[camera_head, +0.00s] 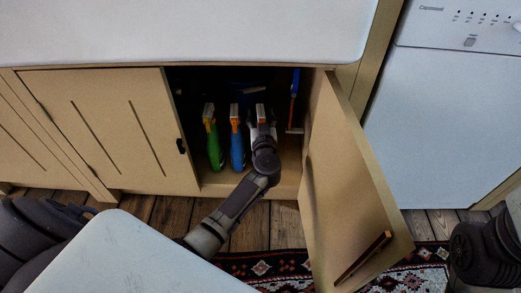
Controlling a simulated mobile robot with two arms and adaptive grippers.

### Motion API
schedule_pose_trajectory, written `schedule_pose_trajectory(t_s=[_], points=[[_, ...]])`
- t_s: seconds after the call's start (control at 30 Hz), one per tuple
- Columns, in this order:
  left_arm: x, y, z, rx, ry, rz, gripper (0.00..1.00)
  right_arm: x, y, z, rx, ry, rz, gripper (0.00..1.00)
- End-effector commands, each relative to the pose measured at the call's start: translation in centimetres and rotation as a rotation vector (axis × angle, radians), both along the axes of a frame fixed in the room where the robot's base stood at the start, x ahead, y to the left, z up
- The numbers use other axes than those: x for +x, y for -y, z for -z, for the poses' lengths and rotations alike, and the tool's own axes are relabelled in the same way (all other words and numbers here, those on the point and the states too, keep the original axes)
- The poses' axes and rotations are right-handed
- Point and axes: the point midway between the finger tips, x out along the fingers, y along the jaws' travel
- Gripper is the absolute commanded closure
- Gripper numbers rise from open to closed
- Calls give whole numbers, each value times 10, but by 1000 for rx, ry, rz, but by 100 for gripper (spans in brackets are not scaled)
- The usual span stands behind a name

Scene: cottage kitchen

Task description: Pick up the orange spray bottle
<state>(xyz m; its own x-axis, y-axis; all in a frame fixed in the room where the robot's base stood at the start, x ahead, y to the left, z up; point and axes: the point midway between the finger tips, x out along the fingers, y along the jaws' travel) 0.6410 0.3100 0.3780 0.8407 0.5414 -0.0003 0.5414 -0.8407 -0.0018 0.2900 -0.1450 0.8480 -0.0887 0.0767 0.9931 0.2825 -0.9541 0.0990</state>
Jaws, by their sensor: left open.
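Three spray bottles stand in a row inside the open cabinet under the counter: a green bottle (215,150), a blue bottle (237,150) and, at the right, a third one whose orange and white spray head (261,113) shows. I take this third one as the orange spray bottle; its body is hidden behind my gripper. My left gripper (262,130) reaches into the cabinet opening, open, in front of this bottle with its fingers around or beside it. I cannot tell if they touch it. Only part of my right arm shows at the lower right edge.
The open cabinet door (345,190) stands close to the right of my left arm. The closed door (115,130) is at the left. The white counter (180,30) overhangs above. A blue and orange item (294,95) stands at the cabinet's right side. A patterned rug (275,268) lies below.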

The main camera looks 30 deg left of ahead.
Motion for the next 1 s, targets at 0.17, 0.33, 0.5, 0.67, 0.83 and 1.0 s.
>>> schedule_pose_trajectory(t_s=[0.17, 0.33, 0.5, 0.67, 0.83, 1.0], points=[[2, -1, -1, -1, 1, 0, 46, 0, 0, -1, 0, 3, 0, 60], [1, -1, -1, -1, 1, 0, 62, 0, 0, -1, 0, 2, 0, 60], [1, -1, -1, -1, 1, 0, 91, 0, 0, -1, 0, 2, 0, 60], [1, -1, -1, -1, 1, 0, 100, 0, 0, -1, 0, 2, 0, 60], [1, 0, -1, -2, 1, 0, 100, 0, 0, -1, 0, 2, 0, 60], [2, -1, -2, -1, 4, 0, 100, 0, 0, -1, 0, 2, 0, 60]])
